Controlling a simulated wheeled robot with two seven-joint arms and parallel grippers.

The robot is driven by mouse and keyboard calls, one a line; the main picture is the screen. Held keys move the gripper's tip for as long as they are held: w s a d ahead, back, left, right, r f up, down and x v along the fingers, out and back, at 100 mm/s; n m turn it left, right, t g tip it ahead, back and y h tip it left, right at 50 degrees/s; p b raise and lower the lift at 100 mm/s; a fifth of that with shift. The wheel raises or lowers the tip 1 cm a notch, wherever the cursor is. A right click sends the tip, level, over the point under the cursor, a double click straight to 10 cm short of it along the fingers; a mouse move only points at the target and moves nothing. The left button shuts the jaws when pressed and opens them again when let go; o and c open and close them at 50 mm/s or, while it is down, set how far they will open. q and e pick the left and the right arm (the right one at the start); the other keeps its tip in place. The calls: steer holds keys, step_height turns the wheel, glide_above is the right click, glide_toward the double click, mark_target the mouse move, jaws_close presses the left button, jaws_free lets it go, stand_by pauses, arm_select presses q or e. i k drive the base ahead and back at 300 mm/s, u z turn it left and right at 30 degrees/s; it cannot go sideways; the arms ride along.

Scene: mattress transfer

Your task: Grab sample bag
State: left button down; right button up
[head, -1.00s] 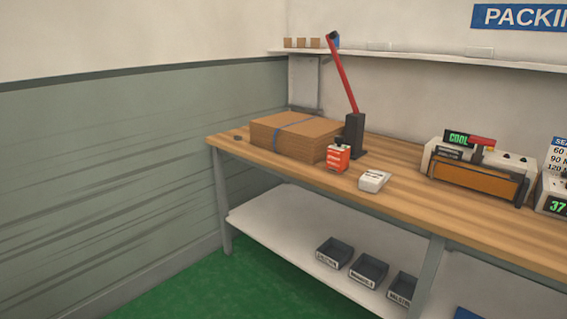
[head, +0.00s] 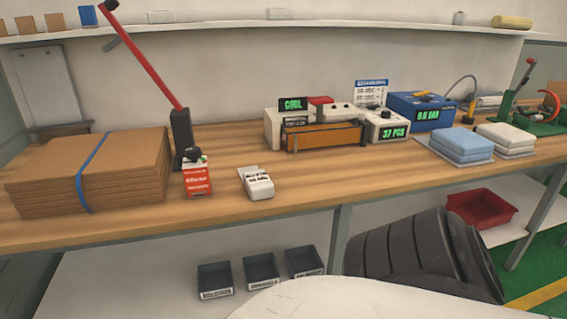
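No thing on the bench is clearly marked as a sample bag. A light blue padded stack (head: 462,143) and a white padded stack (head: 505,137) lie side by side on thin flat sheets at the right of the bench. I cannot tell whether either is the sample bag. Neither of my grippers is in view.
The wooden bench (head: 330,192) holds strapped cardboard (head: 125,170), a red-orange box (head: 197,179), a small white device (head: 257,184), a sealer (head: 325,137), a "37 PCS" scale (head: 388,126) and a blue "0.0 BAR" unit (head: 420,111). A red bin (head: 482,208) sits below.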

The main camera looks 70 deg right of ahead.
mark_target(258, 184)
steer(key=z, duration=1.05)
steer(key=i, duration=0.9)
steer(key=z, duration=0.85)
